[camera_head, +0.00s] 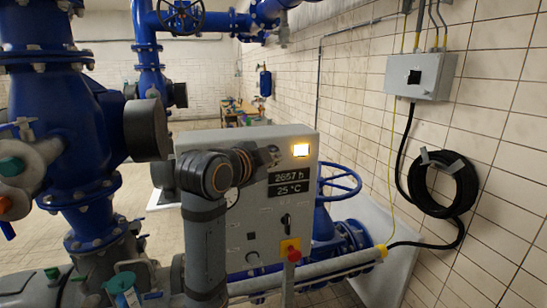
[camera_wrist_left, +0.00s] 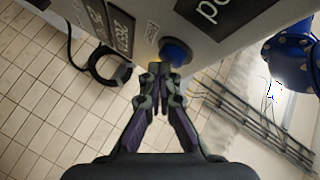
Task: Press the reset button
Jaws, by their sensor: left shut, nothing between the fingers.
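A grey control box (camera_head: 305,220) stands in the middle of the head view. The blue button is not visible there. My right gripper is not in view.
The box also carries a lit yellow lamp (camera_head: 300,150), a display (camera_head: 291,184), a black switch (camera_head: 286,221) and a red knob on yellow (camera_head: 290,249). Blue pipes (camera_head: 70,130) stand left. A coiled black hose (camera_head: 445,185) hangs on the right wall.

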